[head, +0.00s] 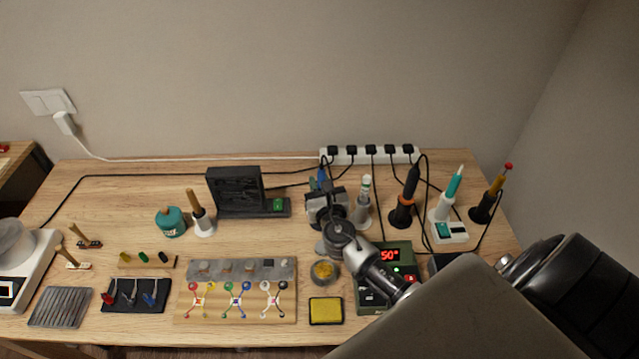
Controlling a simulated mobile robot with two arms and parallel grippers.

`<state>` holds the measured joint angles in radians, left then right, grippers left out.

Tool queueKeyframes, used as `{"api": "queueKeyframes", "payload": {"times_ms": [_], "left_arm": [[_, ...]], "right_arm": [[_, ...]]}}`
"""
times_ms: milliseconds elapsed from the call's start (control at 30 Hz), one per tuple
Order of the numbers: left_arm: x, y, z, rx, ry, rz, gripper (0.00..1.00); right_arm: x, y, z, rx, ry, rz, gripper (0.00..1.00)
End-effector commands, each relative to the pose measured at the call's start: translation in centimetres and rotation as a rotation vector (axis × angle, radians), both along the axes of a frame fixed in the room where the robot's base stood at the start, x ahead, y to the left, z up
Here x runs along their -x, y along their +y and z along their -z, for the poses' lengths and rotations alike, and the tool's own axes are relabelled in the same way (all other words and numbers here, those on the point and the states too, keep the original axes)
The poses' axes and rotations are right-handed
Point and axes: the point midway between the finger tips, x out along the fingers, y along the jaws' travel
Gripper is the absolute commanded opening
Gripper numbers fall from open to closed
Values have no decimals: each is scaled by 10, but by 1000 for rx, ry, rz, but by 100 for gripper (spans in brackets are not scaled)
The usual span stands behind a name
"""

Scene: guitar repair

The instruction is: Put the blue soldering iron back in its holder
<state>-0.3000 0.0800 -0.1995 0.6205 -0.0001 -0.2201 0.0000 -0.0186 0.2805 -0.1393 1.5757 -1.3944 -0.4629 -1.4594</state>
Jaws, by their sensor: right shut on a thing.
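My right gripper (326,207) reaches in from the lower right, over the back middle of the bench. It is shut on the blue soldering iron (321,179), of which only a small blue part shows above the jaws. The gripper and wrist hide the rest of the iron, so I cannot tell its tilt or whether its tip is inside a holder. No empty holder can be made out clearly; the area under the gripper is hidden. My left gripper is not in view.
Further right are a black iron (408,190), a teal iron (453,188) and a yellow iron (494,190) in stands. A black fan unit (235,190) stands left. A power strip (368,154) lies behind with cables.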

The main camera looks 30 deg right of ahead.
Motion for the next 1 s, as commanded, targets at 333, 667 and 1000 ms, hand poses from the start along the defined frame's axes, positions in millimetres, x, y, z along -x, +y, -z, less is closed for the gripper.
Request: {"api": "queueKeyframes", "payload": {"times_ms": [333,667,1000], "left_arm": [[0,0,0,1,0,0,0],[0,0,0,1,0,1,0],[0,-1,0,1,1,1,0]], "right_arm": [[0,0,-1,0,-1,0,42],[0,0,0,0,0,0,62],[0,0,0,0,0,0,85]]}}
